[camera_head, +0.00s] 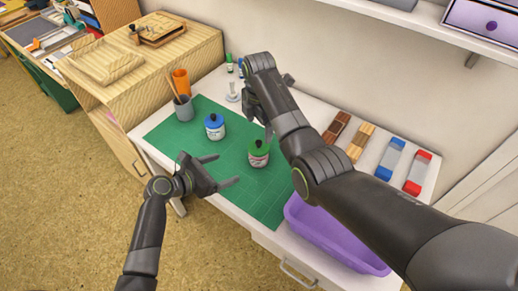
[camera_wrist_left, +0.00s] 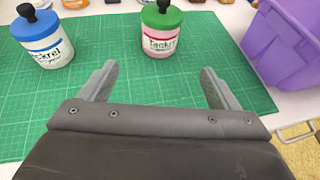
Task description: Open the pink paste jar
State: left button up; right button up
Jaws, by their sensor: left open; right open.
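A jar with a green lid, black knob and pink-red label (camera_head: 259,158) stands upright on the green mat; the lid is on. It also shows in the left wrist view (camera_wrist_left: 160,42), ahead of my left gripper (camera_wrist_left: 160,78). A second jar with a blue lid and black knob (camera_head: 215,130) stands to its left, also closed; it shows at left in the wrist view (camera_wrist_left: 50,55). My left gripper (camera_head: 226,170) is open and empty, front-left of the green-lidded jar, apart from it. My right gripper (camera_head: 259,118) is open, behind that jar and partly hidden by its own arm.
The green cutting mat (camera_head: 190,147) lies on a white table. A purple bin (camera_head: 330,240) stands at the front right. A grey cup with sticks (camera_head: 183,110) and an orange cup (camera_head: 181,78) stand at the far left. Wooden blocks (camera_head: 360,140) and red and blue items (camera_head: 417,175) lie along the back.

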aim_at(258, 142)
pick_arm(q)
jog(key=x, duration=1.5)
jog(key=shift+w+d+f, duration=0.15)
jog(key=shift+f, duration=0.1)
pick_arm(e)
jog(key=shift+f, duration=0.1)
pick_arm(q)
jog(key=c, duration=1.4)
jog(key=shift+c, duration=0.2)
pick_arm(e)
jog(key=shift+o, duration=0.9)
notch_tip(258, 142, up, 4)
jog(key=n, duration=0.7)
notch_tip(258, 142, down, 12)
jog(key=shift+s+a+r, duration=0.1)
jog(key=shift+r, duration=0.05)
